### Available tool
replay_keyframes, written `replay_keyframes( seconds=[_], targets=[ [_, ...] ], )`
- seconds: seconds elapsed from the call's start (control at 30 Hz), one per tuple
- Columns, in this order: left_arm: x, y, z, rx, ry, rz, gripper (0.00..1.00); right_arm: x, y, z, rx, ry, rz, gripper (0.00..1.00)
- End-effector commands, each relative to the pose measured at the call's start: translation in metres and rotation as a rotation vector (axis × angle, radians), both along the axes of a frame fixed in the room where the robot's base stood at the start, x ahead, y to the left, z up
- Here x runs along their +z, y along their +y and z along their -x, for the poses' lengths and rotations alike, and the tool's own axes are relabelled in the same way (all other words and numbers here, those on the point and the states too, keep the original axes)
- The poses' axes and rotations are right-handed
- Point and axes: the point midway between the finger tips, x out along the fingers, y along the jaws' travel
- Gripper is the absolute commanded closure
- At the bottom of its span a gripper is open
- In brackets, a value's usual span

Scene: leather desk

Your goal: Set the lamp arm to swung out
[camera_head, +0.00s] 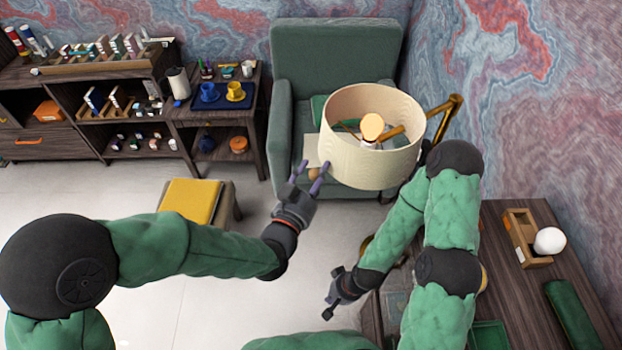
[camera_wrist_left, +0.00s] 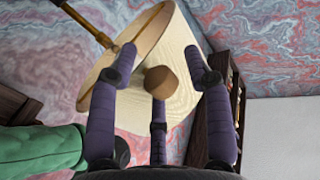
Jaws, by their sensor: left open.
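The lamp has a large cream drum shade (camera_head: 370,165) with a bulb (camera_head: 372,127) inside. Its brass arm (camera_head: 447,105) reaches from the right, near the wall, to the shade. My left gripper (camera_head: 308,176) is open at the shade's lower left side. A round wooden knob (camera_wrist_left: 160,82) shows between its spread purple fingers in the left wrist view, in front of the shade (camera_wrist_left: 160,60). I cannot tell whether any finger touches the knob or shade. My right gripper (camera_head: 334,298) is low in the middle, away from the lamp; its jaw state is unclear.
A green armchair (camera_head: 335,60) stands behind the shade. A dark desk (camera_head: 510,290) at the right holds a wooden stand with a white ball (camera_head: 550,241) and a green case (camera_head: 572,315). A yellow-topped stool (camera_head: 190,202) and shelves (camera_head: 90,100) are at left. Light floor lies between.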

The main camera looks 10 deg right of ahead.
Motion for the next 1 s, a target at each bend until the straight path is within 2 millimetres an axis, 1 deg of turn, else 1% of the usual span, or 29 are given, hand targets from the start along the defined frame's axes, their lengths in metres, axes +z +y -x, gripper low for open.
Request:
replay_keyframes(
  seconds=[0.17, 0.5, 0.7, 0.83, 1.0],
  targets=[
    [0.0, 0.007, 0.012, 0.0, -0.001, 0.0, 0.5, 0.0, 0.0, 0.0, 0.0, 0.0, 0.0, 1.0],
    [0.0, 0.035, 0.062, 0.0, 0.0, 0.0, 0.5, 0.0, 0.0, 0.0, 0.0, 0.0, 0.0, 1.0],
    [0.0, 0.05, 0.088, 0.0, 0.0, 0.0, 0.5, 0.0, 0.0, 0.0, 0.0, 0.0, 0.0, 1.0],
    [0.0, 0.055, 0.098, -0.001, 0.001, -0.001, 0.5, 0.0, 0.0, 0.0, 0.0, 0.0, 0.0, 1.0],
    [0.0, 0.059, 0.104, -0.001, 0.001, -0.001, 0.5, 0.0, 0.0, 0.0, 0.0, 0.0, 0.0, 1.0]
  ],
)
